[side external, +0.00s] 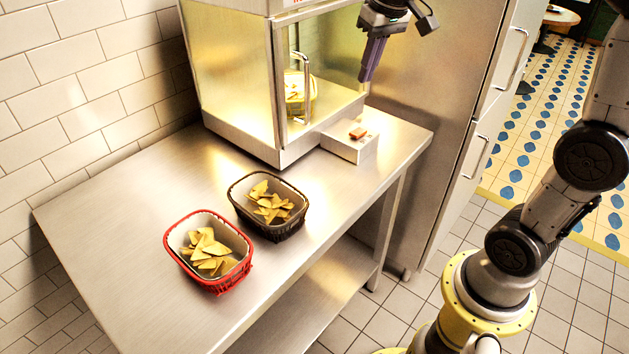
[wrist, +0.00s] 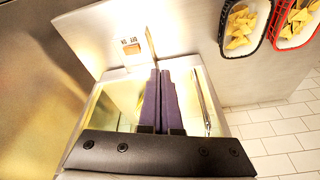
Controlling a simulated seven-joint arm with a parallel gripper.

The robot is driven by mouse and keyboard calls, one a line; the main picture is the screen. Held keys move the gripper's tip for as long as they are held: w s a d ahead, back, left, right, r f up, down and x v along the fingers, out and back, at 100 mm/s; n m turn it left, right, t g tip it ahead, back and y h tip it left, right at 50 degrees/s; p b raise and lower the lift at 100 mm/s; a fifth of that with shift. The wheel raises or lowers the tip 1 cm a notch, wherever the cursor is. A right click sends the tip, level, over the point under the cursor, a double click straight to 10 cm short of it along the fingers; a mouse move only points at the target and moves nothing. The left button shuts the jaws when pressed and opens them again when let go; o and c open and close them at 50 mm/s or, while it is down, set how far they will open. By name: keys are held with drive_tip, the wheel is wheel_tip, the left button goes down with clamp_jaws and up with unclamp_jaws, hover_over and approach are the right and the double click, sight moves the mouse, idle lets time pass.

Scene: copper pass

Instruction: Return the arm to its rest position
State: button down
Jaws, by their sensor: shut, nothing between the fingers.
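My gripper (side external: 366,78) is in the air at the upper middle of the side view, at the right end of the glass-sided warming cabinet (side external: 235,85). Its purple fingers point down and are closed together with nothing between them. In the wrist view the fingers (wrist: 161,74) also lie side by side over the cabinet's top and glass. No object hangs from the gripper. A small metal switch box (side external: 351,146) with an orange switch (side external: 358,133) stands below the gripper at the cabinet's right.
A black basket (side external: 246,216) and a red basket (side external: 176,254), both holding chips, stand on the steel table (side external: 130,200). A yellow container (side external: 298,104) is inside the cabinet. A tall steel fridge (side external: 440,110) stands close at right of the gripper.

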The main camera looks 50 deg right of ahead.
drive_tip(key=s+a+n+t, duration=0.1)
drive_tip(key=s+a, duration=0.2)
drive_tip(key=s, duration=0.4)
drive_tip(key=s+a+n+t, duration=0.1)
drive_tip(key=s+a, duration=0.3)
drive_tip(key=s, duration=0.2)
drive_tip(key=s+f+n, duration=0.1)
drive_tip(key=s+f, duration=0.5)
drive_tip(key=f, duration=0.1)
drive_tip(key=shift+s+a+n+t+y, duration=0.3)
drive_tip(key=shift+a, duration=0.15)
